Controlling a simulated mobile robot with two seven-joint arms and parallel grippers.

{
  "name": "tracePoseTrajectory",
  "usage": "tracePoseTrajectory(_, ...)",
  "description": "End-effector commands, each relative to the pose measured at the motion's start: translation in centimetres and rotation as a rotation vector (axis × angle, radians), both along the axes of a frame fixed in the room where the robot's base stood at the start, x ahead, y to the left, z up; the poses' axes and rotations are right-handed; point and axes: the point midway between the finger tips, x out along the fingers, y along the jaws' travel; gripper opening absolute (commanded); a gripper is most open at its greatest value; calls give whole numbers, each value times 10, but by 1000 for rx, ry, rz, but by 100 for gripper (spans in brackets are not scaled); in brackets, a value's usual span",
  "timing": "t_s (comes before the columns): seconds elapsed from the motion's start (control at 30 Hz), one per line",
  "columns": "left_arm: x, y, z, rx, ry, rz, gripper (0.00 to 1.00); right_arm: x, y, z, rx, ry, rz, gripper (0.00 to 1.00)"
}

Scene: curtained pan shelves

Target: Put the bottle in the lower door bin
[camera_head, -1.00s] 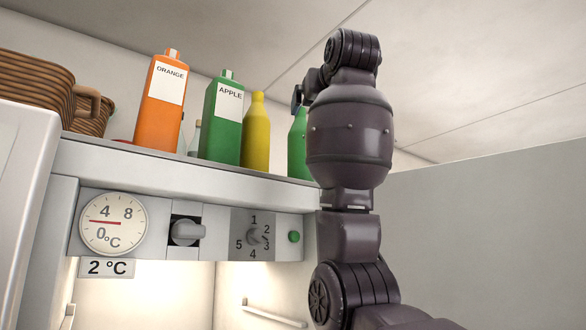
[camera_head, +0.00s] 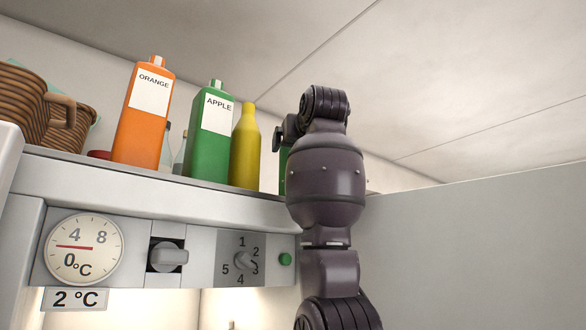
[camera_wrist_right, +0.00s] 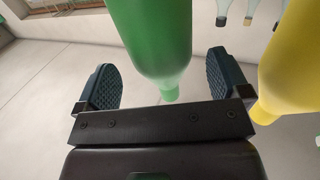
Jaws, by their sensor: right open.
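A green bottle (camera_head: 282,172) stands on top of the fridge, mostly hidden behind my right arm in the head view. In the right wrist view the green bottle (camera_wrist_right: 158,45) hangs neck-down in the picture, between the two dark finger pads. My right gripper (camera_wrist_right: 163,85) is open, with a finger on each side of the bottle and gaps showing beside its neck. No door bin can be made out. My left gripper is in neither view.
A yellow bottle (camera_head: 245,146) stands close beside the green one, near one finger in the wrist view. A green APPLE bottle (camera_head: 211,140), an orange ORANGE bottle (camera_head: 143,115) and wicker baskets (camera_head: 25,105) stand further left. A dial panel (camera_head: 200,258) is below; a grey panel (camera_head: 480,240) is at right.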

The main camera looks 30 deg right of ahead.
Motion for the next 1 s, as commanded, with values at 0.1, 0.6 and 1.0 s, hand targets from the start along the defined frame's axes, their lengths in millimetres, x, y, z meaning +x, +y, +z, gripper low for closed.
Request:
tracePoseTrajectory(0.1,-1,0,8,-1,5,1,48,18,-4,-5,1,5,0,94)
tracePoseTrajectory(0.6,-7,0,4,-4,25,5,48,36,-10,-6,1,2,0,90)
tracePoseTrajectory(1.0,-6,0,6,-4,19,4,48,36,-10,-6,1,2,0,28)
